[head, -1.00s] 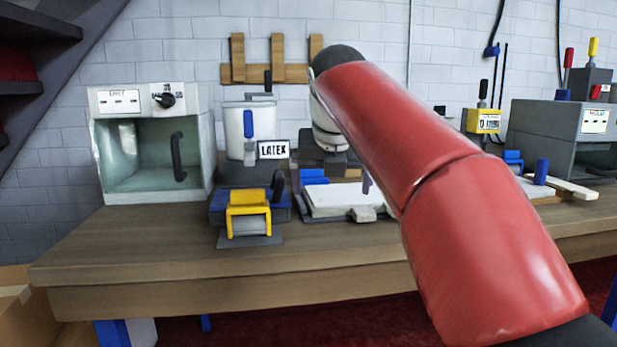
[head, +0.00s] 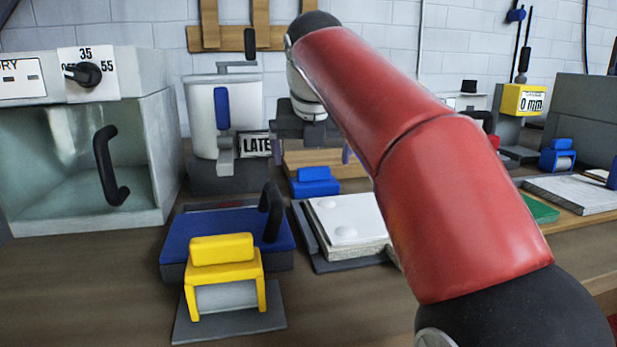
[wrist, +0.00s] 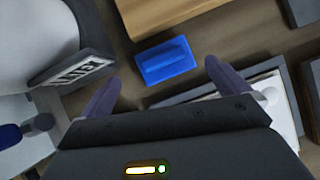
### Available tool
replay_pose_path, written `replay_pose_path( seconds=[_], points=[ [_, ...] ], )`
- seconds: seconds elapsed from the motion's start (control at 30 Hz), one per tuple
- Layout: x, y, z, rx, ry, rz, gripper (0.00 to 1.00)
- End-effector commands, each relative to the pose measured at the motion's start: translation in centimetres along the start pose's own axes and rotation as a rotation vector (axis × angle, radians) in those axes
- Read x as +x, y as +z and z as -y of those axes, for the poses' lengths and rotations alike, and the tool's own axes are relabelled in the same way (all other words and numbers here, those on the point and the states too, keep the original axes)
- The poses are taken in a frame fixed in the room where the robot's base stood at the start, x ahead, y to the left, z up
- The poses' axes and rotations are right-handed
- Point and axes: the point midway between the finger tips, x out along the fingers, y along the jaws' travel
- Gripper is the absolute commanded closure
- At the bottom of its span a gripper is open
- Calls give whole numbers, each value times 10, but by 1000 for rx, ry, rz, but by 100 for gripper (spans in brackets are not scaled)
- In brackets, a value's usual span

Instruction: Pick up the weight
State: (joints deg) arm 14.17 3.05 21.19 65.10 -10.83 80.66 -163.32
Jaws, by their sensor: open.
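No label shows which thing is the weight. A small blue block with a raised grip (head: 316,182) sits on the bench beyond a white-topped slab. In the wrist view the blue block (wrist: 166,61) lies ahead of and between my fingertips, apart from both. A larger dark blue slab with a black handle (head: 226,238) lies nearer, behind a yellow-framed roller (head: 224,277). My gripper (wrist: 161,75) is open and empty above the bench. In the head view my red arm hides part of the bench, and most of the gripper is hard to make out.
A white pot labelled LATEX (head: 218,120) stands left of my gripper. A glass-fronted drying box (head: 90,150) is at the far left. The white-topped slab on a grey plate (head: 350,224) lies close to the blue block. A wooden block (wrist: 175,12) is just beyond it.

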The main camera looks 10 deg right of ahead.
Motion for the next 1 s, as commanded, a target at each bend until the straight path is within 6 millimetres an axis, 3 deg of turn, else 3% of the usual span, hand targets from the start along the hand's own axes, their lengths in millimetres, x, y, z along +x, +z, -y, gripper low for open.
replay_pose_path(
  seconds=[0.6,0.83,1.0],
  points=[
    [73,5,2,1,0,-3,0],
    [74,5,2,1,0,-2,0],
    [74,5,2,1,0,-1,22]
  ],
)
